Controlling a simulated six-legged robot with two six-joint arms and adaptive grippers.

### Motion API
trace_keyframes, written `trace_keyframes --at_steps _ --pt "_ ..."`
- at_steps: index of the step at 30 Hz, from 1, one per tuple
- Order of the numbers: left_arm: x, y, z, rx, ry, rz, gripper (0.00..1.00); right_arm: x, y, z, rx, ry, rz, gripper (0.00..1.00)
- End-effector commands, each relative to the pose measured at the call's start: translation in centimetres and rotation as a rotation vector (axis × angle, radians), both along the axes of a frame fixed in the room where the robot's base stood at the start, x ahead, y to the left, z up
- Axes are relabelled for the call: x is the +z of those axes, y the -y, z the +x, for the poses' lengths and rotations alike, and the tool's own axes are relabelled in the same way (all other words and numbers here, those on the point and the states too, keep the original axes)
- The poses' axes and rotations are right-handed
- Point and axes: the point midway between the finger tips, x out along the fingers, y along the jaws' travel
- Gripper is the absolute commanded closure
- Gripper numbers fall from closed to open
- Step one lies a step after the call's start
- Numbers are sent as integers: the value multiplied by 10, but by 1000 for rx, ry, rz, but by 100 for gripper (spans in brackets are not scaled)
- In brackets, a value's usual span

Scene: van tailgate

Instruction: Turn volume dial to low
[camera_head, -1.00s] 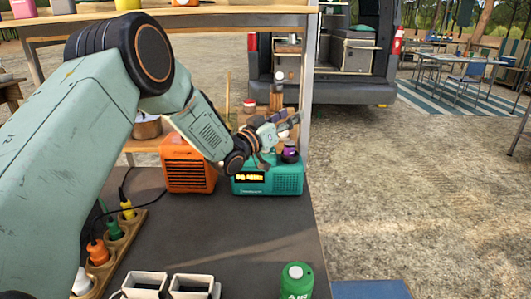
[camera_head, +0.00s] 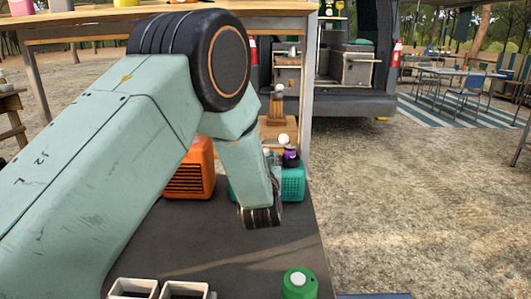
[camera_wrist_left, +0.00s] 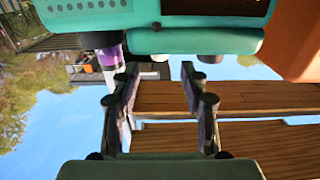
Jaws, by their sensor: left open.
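The teal radio (camera_head: 293,181) stands on the dark tabletop, mostly hidden behind my left arm in the head view. A purple and black knob-like piece (camera_head: 291,157) stands up at its top right. No volume marking is readable. My left gripper (camera_wrist_left: 160,82) is open and empty at the radio's top edge, one fingertip near the purple piece; contact cannot be told. The arm hides most of it in the head view. My right gripper is out of view.
An orange box-shaped device (camera_head: 190,172) stands left of the radio. A green can (camera_head: 299,285) and white square holders (camera_head: 133,288) are at the table's front. Clear tabletop lies between. A wooden shelf stands behind; open ground lies to the right.

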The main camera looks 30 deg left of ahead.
Motion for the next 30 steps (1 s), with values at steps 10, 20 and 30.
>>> trace_keyframes --at_steps 10,20,30 --pt "-2 -22 45 0 1 -2 55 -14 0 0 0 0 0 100" --pt "0 -27 56 -2 0 -1 55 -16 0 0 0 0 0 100" --pt "0 -27 56 -2 0 -1 72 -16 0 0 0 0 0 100"
